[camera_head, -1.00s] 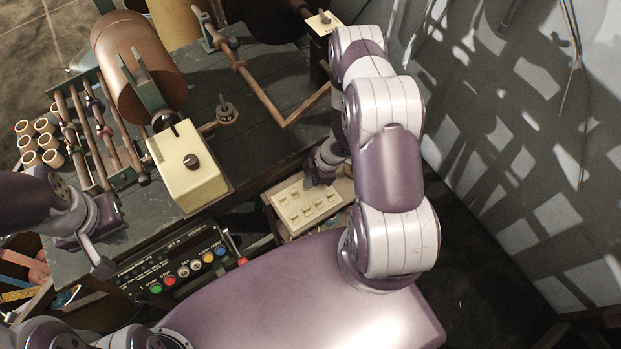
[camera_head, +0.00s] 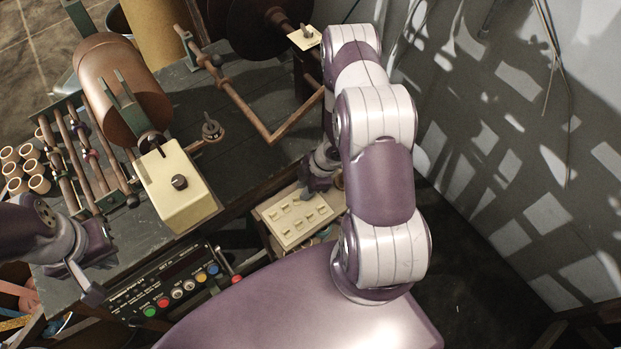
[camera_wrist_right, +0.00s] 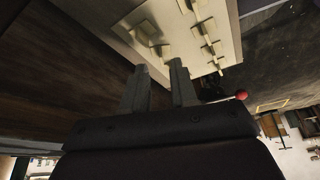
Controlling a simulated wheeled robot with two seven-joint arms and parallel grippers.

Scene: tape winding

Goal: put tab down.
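A pale cream board (camera_head: 284,241) lies low at the front right of the bench, with several small cream tabs (camera_head: 298,206) in rows on it.
A cream box with a dark knob (camera_head: 180,182) stands on the dark bench (camera_head: 255,140). A button panel (camera_head: 180,285) is at the front. A brown roller (camera_head: 120,90), rods and several small rolls (camera_head: 28,170) fill the left. A wall (camera_head: 520,130) bounds the right.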

